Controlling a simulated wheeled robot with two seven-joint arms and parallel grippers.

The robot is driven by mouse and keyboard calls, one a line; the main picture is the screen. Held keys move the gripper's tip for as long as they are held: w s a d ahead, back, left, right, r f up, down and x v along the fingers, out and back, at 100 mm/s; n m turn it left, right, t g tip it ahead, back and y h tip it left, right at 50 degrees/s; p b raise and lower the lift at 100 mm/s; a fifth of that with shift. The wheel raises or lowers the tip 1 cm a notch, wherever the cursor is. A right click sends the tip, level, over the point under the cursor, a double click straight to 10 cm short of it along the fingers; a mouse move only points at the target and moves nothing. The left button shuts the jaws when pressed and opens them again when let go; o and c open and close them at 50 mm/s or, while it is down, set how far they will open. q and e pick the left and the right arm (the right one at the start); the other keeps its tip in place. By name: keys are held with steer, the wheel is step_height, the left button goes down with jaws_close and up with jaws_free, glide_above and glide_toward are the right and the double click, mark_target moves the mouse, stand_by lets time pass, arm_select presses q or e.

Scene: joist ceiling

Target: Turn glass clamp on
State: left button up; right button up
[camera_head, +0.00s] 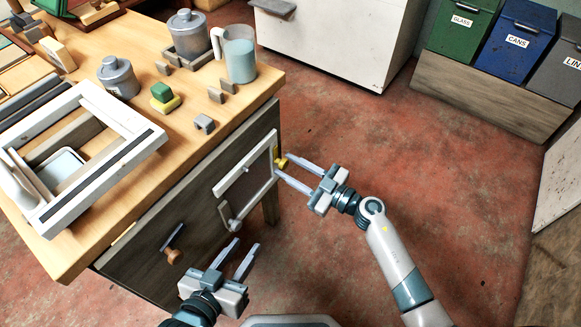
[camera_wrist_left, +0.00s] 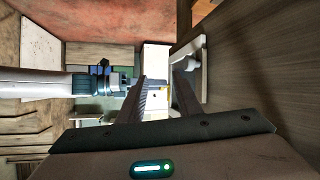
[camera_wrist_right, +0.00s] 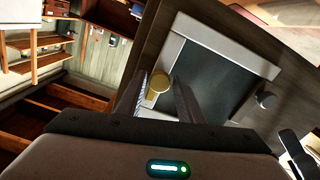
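No part is labelled as the glass clamp. A white-framed dark panel (camera_head: 246,188) is on the cabinet front, with a small brass knob (camera_head: 282,162) at its right edge. The knob also shows in the right wrist view (camera_wrist_right: 158,84). My right gripper (camera_head: 283,167) is open, its fingertips on either side of the knob; I cannot tell whether they touch it. A grey knob (camera_head: 235,225) sits at the panel's lower edge and shows in the right wrist view (camera_wrist_right: 266,100). My left gripper (camera_head: 247,243) is open and empty, below and apart from the panel.
A handle with a dark bar (camera_head: 173,243) is on the cabinet front to the left. The wooden worktop (camera_head: 190,120) above holds a white window frame (camera_head: 140,145), a blue-filled jug (camera_head: 240,58), metal canisters and small blocks. The red floor (camera_head: 460,190) at right is clear.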

steer(key=c, duration=0.6)
steer(key=shift+c, duration=0.2)
